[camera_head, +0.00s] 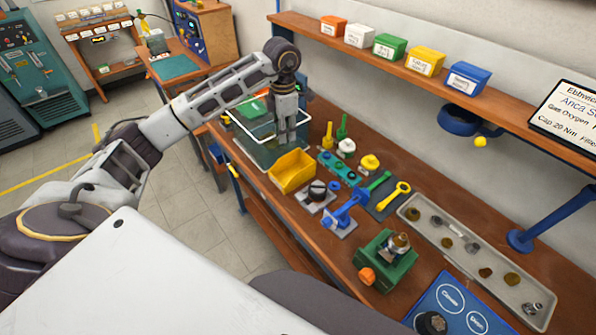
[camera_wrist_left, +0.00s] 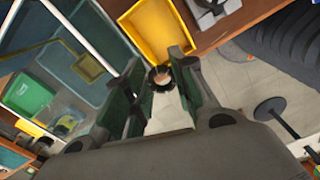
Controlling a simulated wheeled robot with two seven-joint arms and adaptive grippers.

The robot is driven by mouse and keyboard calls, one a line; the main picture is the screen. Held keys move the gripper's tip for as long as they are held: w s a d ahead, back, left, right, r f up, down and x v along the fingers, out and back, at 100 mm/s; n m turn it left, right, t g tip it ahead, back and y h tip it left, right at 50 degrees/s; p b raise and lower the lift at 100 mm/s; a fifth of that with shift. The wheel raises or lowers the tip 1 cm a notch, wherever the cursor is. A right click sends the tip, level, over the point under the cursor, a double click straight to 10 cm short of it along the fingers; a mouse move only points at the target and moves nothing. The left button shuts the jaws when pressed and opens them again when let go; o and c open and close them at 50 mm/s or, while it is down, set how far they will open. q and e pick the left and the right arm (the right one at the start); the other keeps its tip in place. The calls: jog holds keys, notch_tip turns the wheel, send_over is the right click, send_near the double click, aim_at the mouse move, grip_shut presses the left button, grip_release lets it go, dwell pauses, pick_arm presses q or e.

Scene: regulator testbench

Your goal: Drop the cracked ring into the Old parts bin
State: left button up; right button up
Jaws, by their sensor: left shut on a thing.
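My left gripper (camera_head: 284,138) points down at the near right side of a white-rimmed, see-through tank (camera_head: 238,137). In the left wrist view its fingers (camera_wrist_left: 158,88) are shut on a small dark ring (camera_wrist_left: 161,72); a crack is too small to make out. The ring is hidden in the head view. A yellow open bin (camera_head: 304,164) stands on the bench just in front of the tank, and it shows at the top of the left wrist view (camera_wrist_left: 157,30). I cannot read a label that says Old parts. My right gripper is not in view.
Green and yellow tools, a blue fixture (camera_head: 345,208) and a green vise (camera_head: 385,262) stand along the bench. A grey tray (camera_head: 460,262) holds several small parts. Labelled boxes line the shelf (camera_head: 380,62) above. The floor lies beyond the bench's left edge.

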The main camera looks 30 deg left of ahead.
pick_arm(q)
jog(key=shift+w, duration=0.2)
jog(key=shift+d+r+n, duration=0.15)
jog(key=shift+d+n, duration=0.1)
jog(key=shift+n, duration=0.65)
jog(key=shift+f, duration=0.2)
jog(key=shift+f+b, duration=1.8)
jog(key=shift+f, duration=1.1)
